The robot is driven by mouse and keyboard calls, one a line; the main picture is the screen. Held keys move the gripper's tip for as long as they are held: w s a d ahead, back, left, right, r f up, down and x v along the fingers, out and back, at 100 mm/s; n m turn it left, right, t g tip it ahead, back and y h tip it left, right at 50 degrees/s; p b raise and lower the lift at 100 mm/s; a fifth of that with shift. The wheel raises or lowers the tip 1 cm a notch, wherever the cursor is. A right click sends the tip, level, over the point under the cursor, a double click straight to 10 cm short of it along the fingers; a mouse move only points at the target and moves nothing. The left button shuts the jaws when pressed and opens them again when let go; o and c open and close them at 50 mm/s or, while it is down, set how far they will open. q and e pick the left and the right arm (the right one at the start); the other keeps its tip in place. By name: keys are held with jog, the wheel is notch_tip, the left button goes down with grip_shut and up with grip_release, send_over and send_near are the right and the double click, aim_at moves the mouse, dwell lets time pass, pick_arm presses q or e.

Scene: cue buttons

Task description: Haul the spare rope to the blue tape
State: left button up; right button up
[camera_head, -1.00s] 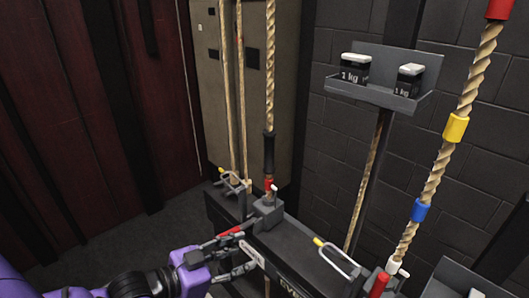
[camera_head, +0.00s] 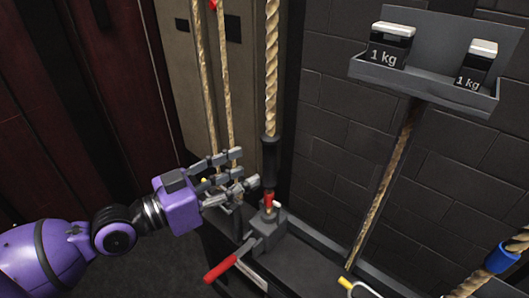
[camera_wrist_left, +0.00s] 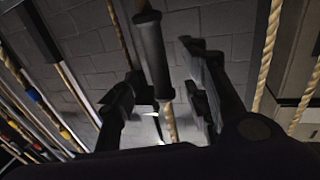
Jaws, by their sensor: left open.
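A tan rope (camera_head: 271,70) hangs in the middle of the head view, with a black sleeve (camera_head: 270,160) and red tape (camera_head: 268,201) low on it. My left gripper (camera_head: 246,168) is open just left of the sleeve, apart from it or nearly touching; I cannot tell which. In the left wrist view the sleeve (camera_wrist_left: 152,50) appears between the spread fingers of the left gripper (camera_wrist_left: 160,72). Blue tape (camera_head: 502,258) wraps another rope (camera_head: 470,285) at the right edge. Which rope is the spare one is not marked. My right gripper is out of view.
A lock block with a red lever (camera_head: 220,270) sits on the dark rail below the sleeve. Two thin ropes (camera_head: 226,80) run behind my left fingers. A shelf (camera_head: 425,86) with two 1 kg weights (camera_head: 390,46) stands at the upper right.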

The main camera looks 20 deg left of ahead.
aim_at(264, 163)
pick_arm(q)
jog(key=p+x, duration=0.2)
jog(key=x, duration=0.4)
jog(key=shift+w+d+r, duration=0.15)
jog(key=shift+d+r, duration=0.05)
jog(key=shift+d, duration=0.15)
jog(key=shift+w+d+f+p, duration=0.15)
jog(key=shift+w+d+p, duration=0.15)
jog(key=shift+w, duration=0.05)
jog(key=c, duration=0.5)
grip_shut()
